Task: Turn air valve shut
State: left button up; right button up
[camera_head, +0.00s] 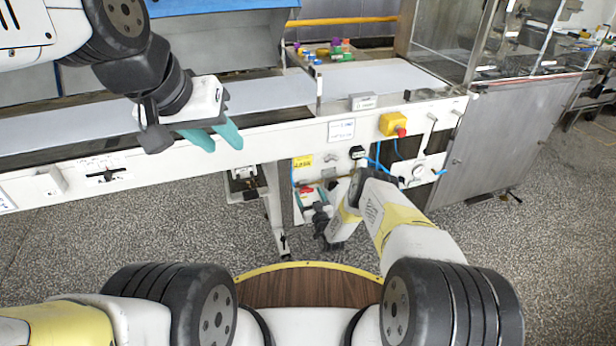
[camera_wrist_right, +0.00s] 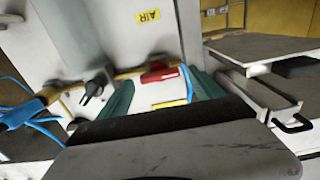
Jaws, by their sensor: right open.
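The air valve has a red handle (camera_head: 307,189) on the white machine frame, below a yellow label (camera_head: 302,161). In the right wrist view the red handle (camera_wrist_right: 160,74) lies nearly crosswise in the picture, under the yellow AIR label (camera_wrist_right: 147,16). My right gripper (camera_wrist_right: 165,88) is open, its two teal fingers either side of the handle in that view; I cannot tell whether they touch it. In the head view the right gripper (camera_head: 321,214) is just below the valve, its fingers mostly hidden. My left gripper (camera_head: 218,137) is open and empty in front of the conveyor's side.
A black knob (camera_wrist_right: 95,86) and blue hoses (camera_wrist_right: 28,116) are left of the valve in the wrist view. A yellow box with a red button (camera_head: 394,125) is on the conveyor side. A frame leg (camera_head: 274,215) stands left of the valve. Speckled floor lies below.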

jog(key=shift+w+a, duration=0.2)
jog(key=shift+w, duration=0.35)
jog(key=c, duration=1.4)
